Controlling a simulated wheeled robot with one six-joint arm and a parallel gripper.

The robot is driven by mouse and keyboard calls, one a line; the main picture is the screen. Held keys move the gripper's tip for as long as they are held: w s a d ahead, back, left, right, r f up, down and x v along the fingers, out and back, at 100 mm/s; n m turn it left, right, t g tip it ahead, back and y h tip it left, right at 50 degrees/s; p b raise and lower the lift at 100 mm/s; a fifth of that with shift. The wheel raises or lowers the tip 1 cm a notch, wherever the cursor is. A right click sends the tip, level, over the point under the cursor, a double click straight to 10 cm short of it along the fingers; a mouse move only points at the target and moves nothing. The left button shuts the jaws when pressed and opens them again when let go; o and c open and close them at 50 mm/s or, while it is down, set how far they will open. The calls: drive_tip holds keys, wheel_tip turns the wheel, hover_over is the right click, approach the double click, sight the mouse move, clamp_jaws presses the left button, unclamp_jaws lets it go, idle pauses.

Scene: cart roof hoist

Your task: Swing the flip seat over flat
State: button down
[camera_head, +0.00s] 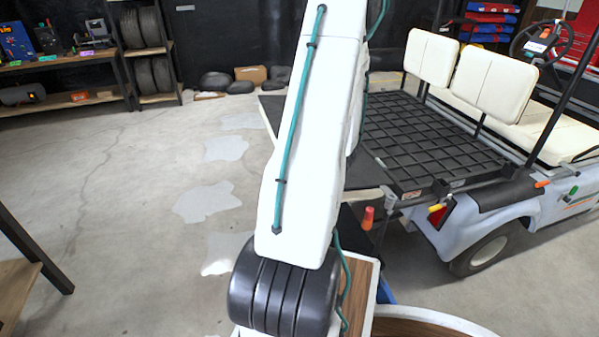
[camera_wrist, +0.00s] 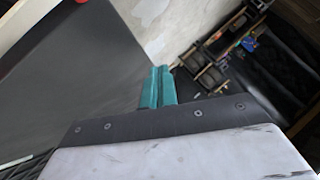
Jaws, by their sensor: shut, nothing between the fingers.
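The cart's rear has a black grid panel (camera_head: 425,130), which looks like the flip seat's underside, lying about level behind two cream backrests (camera_head: 432,58). No rear cushion shows its cream face, and my arm hides the panel's left part. In the wrist view my gripper (camera_wrist: 158,72) is shut, its teal fingers together and empty. A smooth dark panel (camera_wrist: 70,75) fills the left of that view, beyond the fingers. I cannot tell whether the fingers touch it. A corner of black grid (camera_wrist: 15,170) shows at the lower left. In the head view my gripper is hidden behind my arm.
The cart's pale blue rear corner and wheel (camera_head: 487,252) stand at the right. A roof post (camera_head: 566,85) rises at the far right. Shelves (camera_head: 60,65) with tools and tyres line the back left. The concrete floor (camera_head: 130,190) at left is clear.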

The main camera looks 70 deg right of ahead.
drive_tip(key=shift+s+d+r, duration=0.1)
drive_tip(key=shift+s+r, duration=0.1)
drive_tip(key=shift+r, duration=1)
drive_tip(key=s+a+r, duration=0.4)
drive_tip(key=a+r, duration=0.1)
drive_tip(key=r, duration=0.1)
drive_tip(key=shift+s+a+r, duration=0.15)
drive_tip(key=shift+s+r, duration=0.05)
drive_tip(key=shift+s, duration=0.15)
